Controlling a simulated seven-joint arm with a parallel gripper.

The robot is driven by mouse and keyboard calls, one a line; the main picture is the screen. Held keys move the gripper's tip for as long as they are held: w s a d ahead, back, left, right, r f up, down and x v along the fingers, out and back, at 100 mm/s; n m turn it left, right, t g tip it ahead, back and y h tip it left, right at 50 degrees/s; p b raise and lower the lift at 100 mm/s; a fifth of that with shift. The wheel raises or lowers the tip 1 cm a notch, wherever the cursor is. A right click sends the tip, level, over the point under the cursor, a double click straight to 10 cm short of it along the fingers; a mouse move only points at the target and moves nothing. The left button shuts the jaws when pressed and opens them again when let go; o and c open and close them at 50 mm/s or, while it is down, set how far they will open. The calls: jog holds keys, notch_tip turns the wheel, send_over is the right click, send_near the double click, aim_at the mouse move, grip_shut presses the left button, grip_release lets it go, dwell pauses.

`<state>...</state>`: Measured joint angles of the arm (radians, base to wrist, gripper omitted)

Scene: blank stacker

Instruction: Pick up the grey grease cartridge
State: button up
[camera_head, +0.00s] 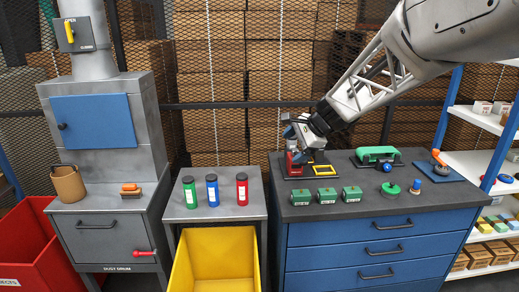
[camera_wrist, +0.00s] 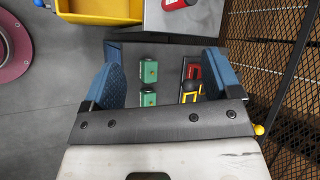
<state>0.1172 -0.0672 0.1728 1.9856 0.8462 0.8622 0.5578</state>
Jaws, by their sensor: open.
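Three upright cylinders with dark caps and pale labels stand in a row on the small grey table (camera_head: 222,212): a green cylinder (camera_head: 190,193), a blue cylinder (camera_head: 212,190) and a red cylinder (camera_head: 242,189). I cannot make out a grey cartridge among them or elsewhere. My gripper (camera_head: 293,138) is over the back left of the blue workbench, to the right of the cylinders and apart from them. In the wrist view its two blue fingers (camera_wrist: 166,78) are spread wide with nothing held between them. A red object (camera_wrist: 174,4) shows on the table at that view's top edge.
The workbench (camera_head: 255,157) holds a red device (camera_head: 295,166), a yellow frame (camera_head: 324,169), several small green boxes (camera_head: 327,195) and a green tool (camera_head: 377,154). A yellow bin (camera_head: 216,262) stands below the small table. A grey cabinet (camera_head: 104,220) is at left.

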jog(key=w+d+f+m+t+y, duration=0.1)
jog(key=w+d+f+m, duration=0.1)
jog(key=w, duration=0.5)
jog(key=w+d+f+m+t, duration=0.1)
jog(key=w+m, duration=0.2)
jog(key=w, duration=0.3)
jog(key=w+d+f+m+t+y, duration=0.1)
jog(key=w+d+f+m, duration=0.1)
jog(key=w, duration=0.5)
jog(key=m+t, duration=0.3)
jog(key=m, duration=0.5)
send_near(296, 138)
jog(key=x, duration=0.5)
jog(key=shift+w+f, duration=0.1)
jog(key=shift+f, duration=0.05)
jog(key=shift+x, duration=1.15)
jog(key=shift+x, duration=2.65)
jog(key=shift+c, duration=0.5)
jog(key=c, duration=1.1)
